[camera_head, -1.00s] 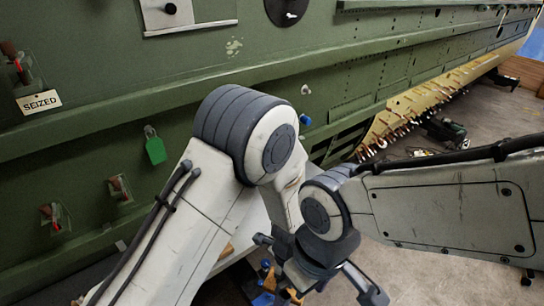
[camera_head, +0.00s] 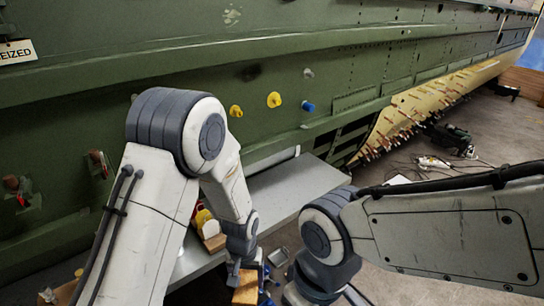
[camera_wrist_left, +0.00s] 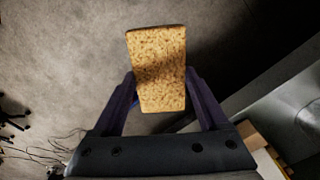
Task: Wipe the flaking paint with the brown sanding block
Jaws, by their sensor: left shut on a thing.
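The brown sanding block (camera_head: 246,287), a tan speckled block, is in my left gripper (camera_head: 250,268) low in the head view. In the left wrist view the block (camera_wrist_left: 158,55) stands between the two dark fingers of my left gripper (camera_wrist_left: 160,92), which are shut on it. It is held in the air over the floor, clear of the fuselage. A small pale patch that looks like flaking paint (camera_head: 232,16) is on the green fuselage skin (camera_head: 330,65) near the top. My right gripper (camera_head: 325,296) is mostly cut off by the bottom edge.
A grey bench (camera_head: 290,190) stands below the fuselage, with a yellow item (camera_head: 203,217) and small blocks on it. Yellow knobs (camera_head: 274,99) and a blue knob (camera_head: 308,107) stick out of the skin. Cables (camera_head: 435,163) lie on the floor at right.

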